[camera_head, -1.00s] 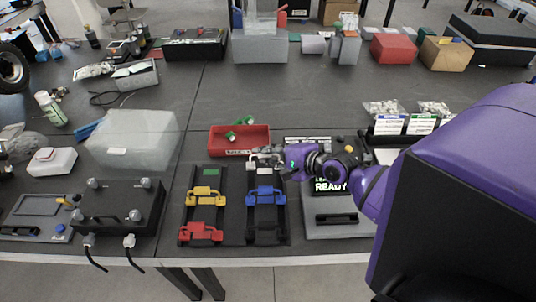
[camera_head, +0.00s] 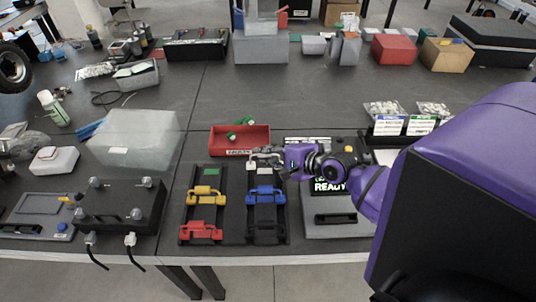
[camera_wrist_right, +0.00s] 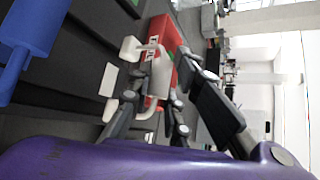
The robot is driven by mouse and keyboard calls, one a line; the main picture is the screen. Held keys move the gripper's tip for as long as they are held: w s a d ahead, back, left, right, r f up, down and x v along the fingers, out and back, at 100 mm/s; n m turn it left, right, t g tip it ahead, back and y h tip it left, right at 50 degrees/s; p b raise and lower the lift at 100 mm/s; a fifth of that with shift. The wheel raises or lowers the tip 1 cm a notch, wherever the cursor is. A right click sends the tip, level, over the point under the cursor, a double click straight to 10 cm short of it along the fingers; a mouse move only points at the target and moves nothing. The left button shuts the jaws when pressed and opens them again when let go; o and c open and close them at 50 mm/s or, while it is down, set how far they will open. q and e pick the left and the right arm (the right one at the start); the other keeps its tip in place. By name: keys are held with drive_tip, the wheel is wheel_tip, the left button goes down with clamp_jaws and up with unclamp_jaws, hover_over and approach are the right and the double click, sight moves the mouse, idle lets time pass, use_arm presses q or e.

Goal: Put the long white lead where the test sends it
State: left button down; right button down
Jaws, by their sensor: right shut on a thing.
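My right gripper (camera_head: 262,155) is at the far end of the right black rack strip (camera_head: 254,205), just in front of the red tray (camera_head: 262,141). In the right wrist view, its fingers (camera_wrist_right: 155,95) are shut on a white lead (camera_wrist_right: 158,72), with the tray behind it. In the head view the gripper mostly hides this lead. A test unit with a screen reading "READY" (camera_head: 328,186) sits right of the strips, partly covered by my right arm. Blue (camera_head: 265,194) and black (camera_head: 265,228) leads lie on the right strip. Yellow (camera_head: 205,195) and red (camera_head: 201,230) leads lie on the left strip. My left gripper is out of view.
The red tray holds green pieces (camera_head: 240,134). A black box with knobs and two cables (camera_head: 118,208) and a translucent bin (camera_head: 133,140) stand left. Labelled holders with bags (camera_head: 403,125) stand right. The table behind the tray is mostly clear.

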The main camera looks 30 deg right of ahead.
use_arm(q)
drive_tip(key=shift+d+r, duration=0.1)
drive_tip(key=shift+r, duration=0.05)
use_arm(e)
drive_tip(key=shift+r, duration=0.1)
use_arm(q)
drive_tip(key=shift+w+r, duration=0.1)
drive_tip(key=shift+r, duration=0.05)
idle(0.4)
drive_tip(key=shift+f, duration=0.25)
use_arm(e)
drive_tip(key=shift+f, duration=0.4)
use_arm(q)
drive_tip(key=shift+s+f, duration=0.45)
use_arm(e)
drive_tip(key=shift+f, duration=0.45)
drive_tip(key=shift+f+b, duration=0.15)
drive_tip(key=shift+b, duration=0.15)
drive_tip(key=shift+f+b, duration=0.3)
drive_tip(key=shift+f, duration=0.2)
drive_tip(key=c, duration=1.5)
unclamp_jaws()
drive_tip(key=shift+c, duration=0.2)
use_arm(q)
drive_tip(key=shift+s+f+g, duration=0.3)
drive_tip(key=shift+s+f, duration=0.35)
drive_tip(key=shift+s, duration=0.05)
